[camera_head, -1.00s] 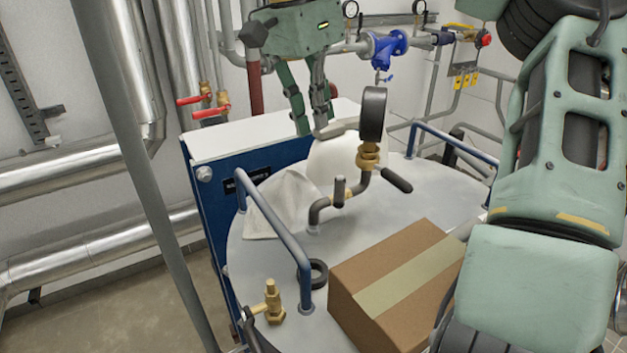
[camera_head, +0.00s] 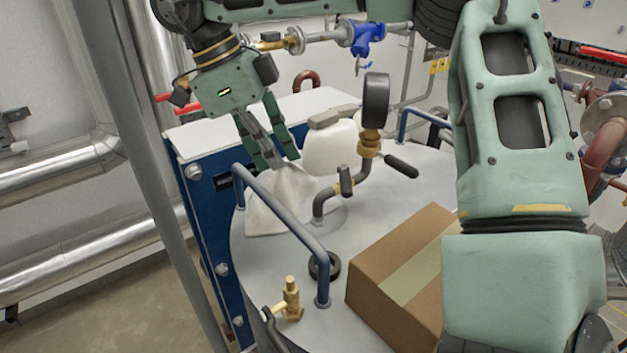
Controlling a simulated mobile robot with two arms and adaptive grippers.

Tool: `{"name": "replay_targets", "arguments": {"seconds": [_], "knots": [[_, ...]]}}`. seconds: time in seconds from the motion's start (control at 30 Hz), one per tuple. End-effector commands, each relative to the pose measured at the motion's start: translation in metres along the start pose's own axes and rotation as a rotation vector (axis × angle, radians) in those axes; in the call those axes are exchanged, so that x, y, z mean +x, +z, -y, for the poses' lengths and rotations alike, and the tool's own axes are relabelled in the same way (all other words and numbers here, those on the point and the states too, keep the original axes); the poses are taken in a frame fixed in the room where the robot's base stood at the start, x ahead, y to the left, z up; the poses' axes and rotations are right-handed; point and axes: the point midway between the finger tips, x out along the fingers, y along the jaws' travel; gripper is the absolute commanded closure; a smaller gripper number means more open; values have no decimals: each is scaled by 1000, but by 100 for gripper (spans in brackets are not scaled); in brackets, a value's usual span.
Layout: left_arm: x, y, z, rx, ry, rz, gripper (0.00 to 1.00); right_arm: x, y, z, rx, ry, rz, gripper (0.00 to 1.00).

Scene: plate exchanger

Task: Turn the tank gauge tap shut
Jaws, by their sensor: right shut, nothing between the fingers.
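The tank gauge (camera_head: 376,99) stands on a bent grey pipe on the tank top, its dark round case seen nearly edge-on. Below it is a brass tap (camera_head: 368,145) with a black lever (camera_head: 400,166) that points right and slightly down, away from the upright pipe. A short dark knob (camera_head: 345,181) stands on the lower pipe. My left gripper is not in view.
The cloth (camera_head: 285,205) and a white canister (camera_head: 328,148) are left of the gauge. A cardboard box (camera_head: 400,262) sits in front of it on the tank top (camera_head: 345,235). A blue-grey handrail (camera_head: 290,222) and a brass valve (camera_head: 291,300) are at the front left.

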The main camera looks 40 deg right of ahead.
Motion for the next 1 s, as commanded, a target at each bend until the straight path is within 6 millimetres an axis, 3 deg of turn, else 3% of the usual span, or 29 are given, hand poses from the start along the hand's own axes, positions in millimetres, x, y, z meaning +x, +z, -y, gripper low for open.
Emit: {"name": "replay_targets", "arguments": {"seconds": [0.3, 0.6, 1.0], "knots": [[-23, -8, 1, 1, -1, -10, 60, 60, -3, -1, -5, 6, -1, 100], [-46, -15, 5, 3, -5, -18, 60, 72, -35, 0, 0, 2, 3, 100], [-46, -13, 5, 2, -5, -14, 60, 76, -38, 0, 0, -1, 1, 100]]}}
